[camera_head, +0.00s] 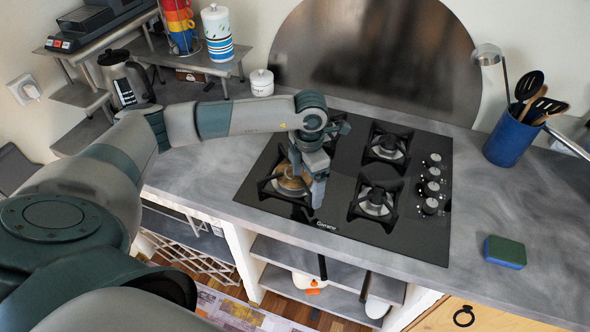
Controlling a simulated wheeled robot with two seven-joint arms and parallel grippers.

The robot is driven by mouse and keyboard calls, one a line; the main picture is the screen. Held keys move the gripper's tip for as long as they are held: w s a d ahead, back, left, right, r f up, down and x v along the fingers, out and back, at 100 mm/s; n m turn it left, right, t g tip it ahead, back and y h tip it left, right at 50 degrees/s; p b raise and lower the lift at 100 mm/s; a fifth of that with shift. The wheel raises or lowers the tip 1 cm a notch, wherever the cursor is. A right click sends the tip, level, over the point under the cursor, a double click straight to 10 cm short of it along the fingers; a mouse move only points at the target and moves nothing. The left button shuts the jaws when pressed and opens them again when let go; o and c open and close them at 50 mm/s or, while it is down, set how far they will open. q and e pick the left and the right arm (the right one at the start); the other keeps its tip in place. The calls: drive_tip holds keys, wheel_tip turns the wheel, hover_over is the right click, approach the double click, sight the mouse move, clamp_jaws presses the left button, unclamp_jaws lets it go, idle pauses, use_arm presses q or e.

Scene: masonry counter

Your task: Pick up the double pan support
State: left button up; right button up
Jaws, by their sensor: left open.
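The black gas hob (330,210) is set in the grey counter, with black pan supports over its burners. On the left side, a dark pan support (268,187) shows at the front burner, partly hidden by my left gripper. I cannot tell whether it joins the rear left one. A round brownish piece (289,183) shows inside it. My left gripper (307,184) points down over this front left support. It is open, and contact is unclear. My right gripper is not in view.
On the right of the hob are two pan supports (372,200) and several knobs (431,188). A blue utensil pot (509,138) and a green-blue sponge (505,252) stand farther right. A white lidded jar (262,83) is behind my arm.

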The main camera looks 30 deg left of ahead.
use_arm(q)
drive_tip(key=shift+f, duration=0.1)
drive_tip(key=shift+c, duration=0.7)
drive_tip(key=c, duration=1.4)
drive_tip(key=shift+w, duration=0.1)
drive_tip(key=shift+r+b, duration=0.65)
wheel_tip(320, 180, up, 2)
drive_tip(key=shift+r+b, duration=0.1)
drive_tip(key=shift+b, duration=0.65)
drive_tip(key=w+d+r+b, duration=0.3)
drive_tip(key=d+r+b, duration=0.2)
drive_tip(key=d, duration=0.6)
drive_tip(key=shift+r, duration=1.3)
drive_tip(key=shift+w+d, duration=0.1)
